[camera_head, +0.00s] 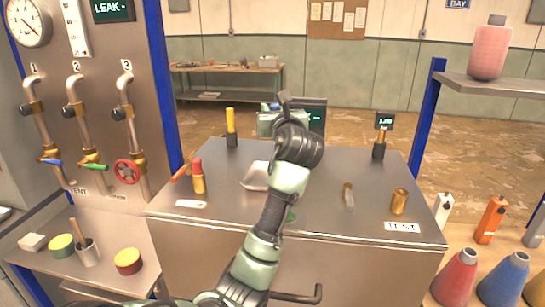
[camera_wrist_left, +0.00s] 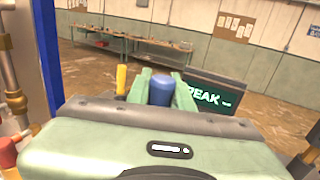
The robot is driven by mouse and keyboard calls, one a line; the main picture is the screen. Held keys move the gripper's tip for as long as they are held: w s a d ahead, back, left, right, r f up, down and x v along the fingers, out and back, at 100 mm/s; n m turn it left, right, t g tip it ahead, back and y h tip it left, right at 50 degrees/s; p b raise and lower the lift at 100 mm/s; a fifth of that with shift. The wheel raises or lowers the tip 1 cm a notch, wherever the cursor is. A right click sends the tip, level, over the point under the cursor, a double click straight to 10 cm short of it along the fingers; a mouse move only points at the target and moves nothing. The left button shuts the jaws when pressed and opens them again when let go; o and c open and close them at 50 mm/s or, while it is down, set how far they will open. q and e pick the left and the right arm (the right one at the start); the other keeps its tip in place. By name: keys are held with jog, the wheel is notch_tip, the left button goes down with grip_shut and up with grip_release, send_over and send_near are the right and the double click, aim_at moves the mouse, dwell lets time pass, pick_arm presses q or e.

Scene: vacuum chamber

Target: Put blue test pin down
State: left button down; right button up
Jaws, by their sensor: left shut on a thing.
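The blue test pin (camera_wrist_left: 158,91) shows as a blue, round-topped piece between the green fingers of my left gripper (camera_wrist_left: 161,93) in the wrist view. My left gripper is shut on it. In the head view my left gripper (camera_head: 270,118) is over the far middle of the metal bench top (camera_head: 320,215), partly behind my dark wrist. A little blue shows at its fingers. The pin's lower end is hidden, so I cannot tell if it touches anything. My right gripper is not in view.
A yellow-topped pin (camera_head: 231,128) stands left of my gripper. A red-topped piece (camera_head: 198,176) stands at the bench's left. A brass cylinder (camera_head: 399,201) stands at the right, behind a TEST label (camera_head: 402,227). A screen (camera_head: 312,115) is close behind my wrist.

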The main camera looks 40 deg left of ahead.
pick_arm(q)
notch_tip(320, 180, down, 12)
jog(key=shift+f, duration=0.2)
dwell(0.4)
jog(key=c, duration=1.3)
grip_release()
jog(key=shift+f, duration=0.1)
jog(key=shift+o, duration=0.2)
jog(key=shift+s+d, duration=0.15)
jog(key=shift+d, duration=0.05)
jog(key=b+v, duration=0.1)
jog(key=v, duration=1)
jog(key=shift+s+d+b, duration=0.15)
jog(key=shift+d+b, duration=0.05)
jog(key=shift+b, duration=0.15)
